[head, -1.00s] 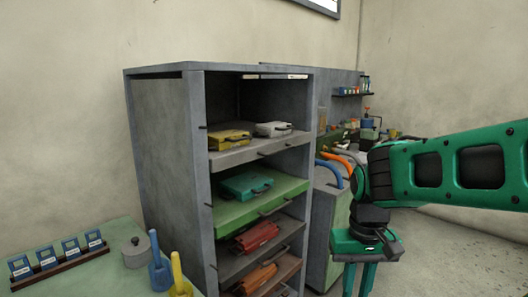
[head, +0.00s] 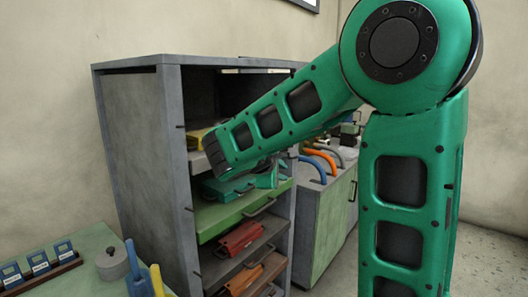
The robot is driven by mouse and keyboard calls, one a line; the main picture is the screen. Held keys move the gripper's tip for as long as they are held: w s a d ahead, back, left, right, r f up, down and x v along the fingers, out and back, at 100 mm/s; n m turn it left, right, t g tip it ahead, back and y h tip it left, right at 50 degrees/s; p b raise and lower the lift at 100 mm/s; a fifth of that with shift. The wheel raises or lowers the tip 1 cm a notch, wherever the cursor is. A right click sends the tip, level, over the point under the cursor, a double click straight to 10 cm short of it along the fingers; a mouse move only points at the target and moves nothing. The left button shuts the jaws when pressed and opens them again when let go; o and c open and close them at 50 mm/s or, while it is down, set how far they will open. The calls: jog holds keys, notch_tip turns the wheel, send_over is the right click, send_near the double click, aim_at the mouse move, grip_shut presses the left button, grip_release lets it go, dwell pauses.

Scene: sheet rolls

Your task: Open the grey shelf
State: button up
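The grey shelf (head: 198,163) is the upper pull-out board in the tall grey rack (head: 142,160). Only its left end shows clearly, with part of a yellow case (head: 196,139) on it. My green arm covers most of its front, and its handle is hidden. A green part that looks like my gripper (head: 266,177) shows just below the arm, in front of the rack near the grey shelf's level. Its fingers are mostly hidden, so I cannot tell whether it is open or whether it touches the shelf.
Below is a green shelf (head: 222,217) with a teal case (head: 224,188), then lower shelves with a red case (head: 241,237) and an orange case (head: 243,278). A cabinet (head: 330,215) stands at right. A green table (head: 85,280) is at left.

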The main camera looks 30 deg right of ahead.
jog(key=w+a+r+n+t+h, duration=0.2)
jog(key=w+a+r+n+t, duration=0.1)
jog(key=w+a+r+n, duration=0.3)
jog(key=shift+m, duration=0.4)
jog(key=x, duration=1.1)
jog(key=shift+w+a, duration=0.3)
jog(key=shift+w, duration=0.15)
jog(key=shift+c, duration=0.6)
grip_shut()
jog(key=shift+d, duration=0.1)
